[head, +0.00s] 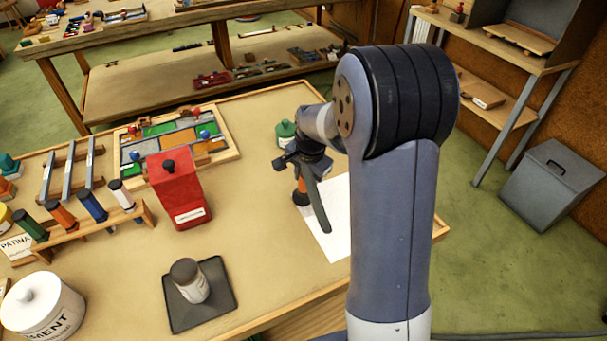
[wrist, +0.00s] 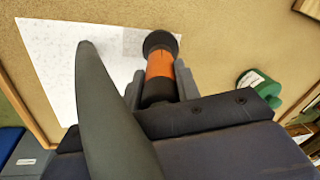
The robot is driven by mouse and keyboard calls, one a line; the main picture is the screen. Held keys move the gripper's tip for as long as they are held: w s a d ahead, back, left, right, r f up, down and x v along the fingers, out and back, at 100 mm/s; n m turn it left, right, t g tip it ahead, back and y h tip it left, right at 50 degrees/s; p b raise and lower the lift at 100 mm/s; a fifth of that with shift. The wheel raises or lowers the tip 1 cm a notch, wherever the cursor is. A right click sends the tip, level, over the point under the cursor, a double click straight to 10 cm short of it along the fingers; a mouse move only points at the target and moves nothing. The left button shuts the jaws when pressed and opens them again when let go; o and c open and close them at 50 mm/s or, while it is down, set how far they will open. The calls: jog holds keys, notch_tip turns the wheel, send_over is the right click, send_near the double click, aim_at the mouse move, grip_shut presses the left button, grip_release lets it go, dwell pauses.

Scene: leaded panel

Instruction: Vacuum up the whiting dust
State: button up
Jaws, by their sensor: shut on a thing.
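My gripper (head: 300,165) is shut on an orange and black tool (head: 301,190), which looks like a small hand vacuum. In the wrist view the tool (wrist: 160,68) sits between the two grey fingers, its wide black end over the edge of a white sheet (wrist: 60,70). The sheet (head: 338,225) lies on the bench at right, partly hidden by my arm. Faint pale specks (wrist: 125,42) show on the sheet near the tool; I cannot tell for sure that they are the whiting dust. A long dark grey-green piece (head: 316,205) hangs beside the tool.
A green-lidded jar (head: 286,132) stands behind my gripper. A red canister (head: 178,190), a leaded panel (head: 180,140), a rack of coloured-handled tools (head: 80,225), a jar on a dark tray (head: 226,290) and a cement tub (head: 42,310) stand left. The bench between canister and sheet is clear.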

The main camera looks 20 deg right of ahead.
jog(key=shift+s, duration=0.1)
dwell(0.3)
jog(key=shift+s+d, duration=0.15)
jog(key=shift+s, duration=0.75)
jog(key=shift+s, duration=0.1)
jog(key=shift+s+d+b, duration=0.2)
jog(key=shift+s+b, duration=0.2)
jog(key=shift+s, duration=0.45)
jog(key=shift+s, duration=0.1)
jog(key=shift+s+d, duration=0.2)
jog(key=shift+s, duration=0.7)
jog(key=shift+s, duration=0.1)
jog(key=shift+s+d, duration=0.2)
jog(key=shift+s, duration=0.65)
